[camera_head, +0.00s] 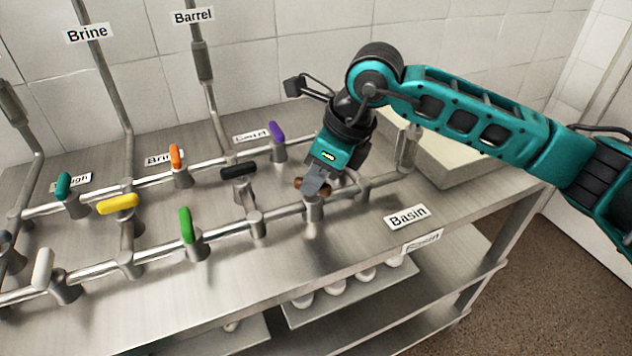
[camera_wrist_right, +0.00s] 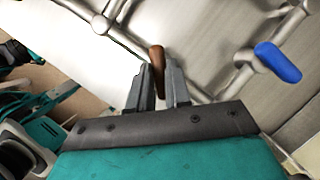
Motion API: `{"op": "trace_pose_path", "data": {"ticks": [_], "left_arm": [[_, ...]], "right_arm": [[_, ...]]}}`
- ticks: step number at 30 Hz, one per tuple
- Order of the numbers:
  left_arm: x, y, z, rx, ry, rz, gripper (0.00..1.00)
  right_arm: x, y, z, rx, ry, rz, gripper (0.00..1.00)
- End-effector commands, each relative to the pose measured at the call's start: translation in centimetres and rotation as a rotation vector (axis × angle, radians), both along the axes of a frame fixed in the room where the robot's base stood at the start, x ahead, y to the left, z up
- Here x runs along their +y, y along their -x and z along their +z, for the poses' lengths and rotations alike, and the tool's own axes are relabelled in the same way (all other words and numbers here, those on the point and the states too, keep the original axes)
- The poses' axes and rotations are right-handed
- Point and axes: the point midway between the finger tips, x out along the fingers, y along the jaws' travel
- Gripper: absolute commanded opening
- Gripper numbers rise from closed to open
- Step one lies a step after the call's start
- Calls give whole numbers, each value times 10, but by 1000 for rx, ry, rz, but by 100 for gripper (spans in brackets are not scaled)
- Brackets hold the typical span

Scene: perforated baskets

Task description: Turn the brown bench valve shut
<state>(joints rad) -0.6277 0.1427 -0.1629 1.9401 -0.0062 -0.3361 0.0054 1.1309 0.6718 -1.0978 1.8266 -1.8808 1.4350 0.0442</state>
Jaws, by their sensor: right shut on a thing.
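The brown valve handle (camera_head: 299,183) sits on top of its metal valve body (camera_head: 313,212) on the front pipe of the bench. My right gripper (camera_head: 314,187) comes down on it from above and is shut on it. In the right wrist view the brown handle (camera_wrist_right: 157,58) stands between the two grey fingers (camera_wrist_right: 158,88), its far end sticking out beyond them. The fingers hide part of the handle in the head view. My left gripper is not in view.
Several valves stand nearby, with black (camera_head: 238,171), purple (camera_head: 277,131), green (camera_head: 186,226), orange (camera_head: 175,158) and yellow (camera_head: 118,204) handles. A pale basin (camera_head: 455,165) is behind my right arm. Lower shelves hold white items.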

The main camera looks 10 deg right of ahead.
Motion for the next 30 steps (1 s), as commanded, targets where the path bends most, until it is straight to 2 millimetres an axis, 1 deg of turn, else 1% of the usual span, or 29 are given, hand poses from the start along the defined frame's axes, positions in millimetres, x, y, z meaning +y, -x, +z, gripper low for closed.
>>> {"op": "trace_pose_path", "data": {"ticks": [1, 6, 15, 21, 30], "left_arm": [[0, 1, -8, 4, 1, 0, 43], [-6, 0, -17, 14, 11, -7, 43], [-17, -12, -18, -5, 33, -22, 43], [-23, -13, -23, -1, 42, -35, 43], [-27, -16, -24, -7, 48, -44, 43]], "right_arm": [[0, 0, -3, -4, 0, -44, 0], [1, 1, -3, -4, 1, -205, 0], [3, 2, -3, -4, 0, -481, 0], [3, 2, -2, -2, 0, -633, 0], [4, 2, 0, -1, 0, -772, 0]]}}
